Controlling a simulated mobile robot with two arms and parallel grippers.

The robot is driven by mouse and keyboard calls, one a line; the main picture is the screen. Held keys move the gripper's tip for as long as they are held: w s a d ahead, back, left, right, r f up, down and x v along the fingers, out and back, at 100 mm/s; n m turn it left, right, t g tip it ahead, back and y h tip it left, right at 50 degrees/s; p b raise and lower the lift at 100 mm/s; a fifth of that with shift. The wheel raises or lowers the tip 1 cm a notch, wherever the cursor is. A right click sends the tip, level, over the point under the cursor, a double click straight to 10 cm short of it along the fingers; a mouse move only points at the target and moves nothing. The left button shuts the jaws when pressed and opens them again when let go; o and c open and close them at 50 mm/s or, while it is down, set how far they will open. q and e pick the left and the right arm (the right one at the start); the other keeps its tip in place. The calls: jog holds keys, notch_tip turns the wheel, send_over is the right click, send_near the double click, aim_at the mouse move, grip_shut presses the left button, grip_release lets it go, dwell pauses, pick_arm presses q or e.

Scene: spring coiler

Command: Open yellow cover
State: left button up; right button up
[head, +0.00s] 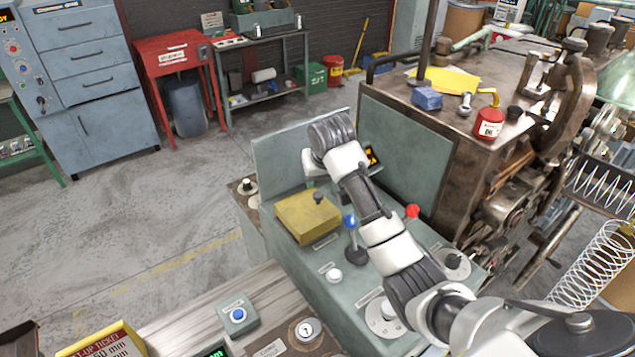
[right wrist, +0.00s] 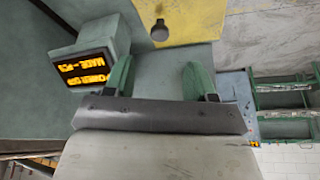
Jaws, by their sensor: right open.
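The yellow cover (head: 306,218) lies flat and shut on the green control console, with a small dark knob (head: 318,197) on top. In the right wrist view, part of the yellow cover (right wrist: 205,18) and the round knob (right wrist: 159,31) show at the top edge. My right gripper (right wrist: 157,66) is open, its two green fingers apart with nothing between them. The knob lies beyond the fingertips, apart from them. In the head view my right arm reaches over the console behind the cover, and its fingers are hidden. My left gripper is in neither view.
A blue-topped lever (head: 350,222), a white button (head: 333,275) and a red button (head: 412,210) stand on the console near the cover. A lit display (right wrist: 88,68) is beside my fingers. A large machine with a red can (head: 489,124) stands to the right.

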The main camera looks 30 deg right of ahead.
aim_at(318, 194)
jog(key=p+x, duration=0.1)
jog(key=x, duration=0.1)
jog(key=shift+w+f+p, duration=0.25)
jog(key=shift+w+p, duration=0.1)
jog(key=shift+p, duration=0.05)
jog(key=p+x, duration=0.1)
jog(key=x, duration=0.4)
jog(key=shift+w+d+f, duration=0.15)
jog(key=shift+w+f, duration=0.1)
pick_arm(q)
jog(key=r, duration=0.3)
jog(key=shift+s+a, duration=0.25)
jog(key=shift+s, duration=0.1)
pick_arm(e)
jog(key=shift+w+f, duration=0.1)
jog(key=shift+f, duration=0.3)
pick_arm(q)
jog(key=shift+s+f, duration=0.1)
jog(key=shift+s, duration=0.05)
pick_arm(e)
jog(key=shift+c, duration=1.1)
grip_shut()
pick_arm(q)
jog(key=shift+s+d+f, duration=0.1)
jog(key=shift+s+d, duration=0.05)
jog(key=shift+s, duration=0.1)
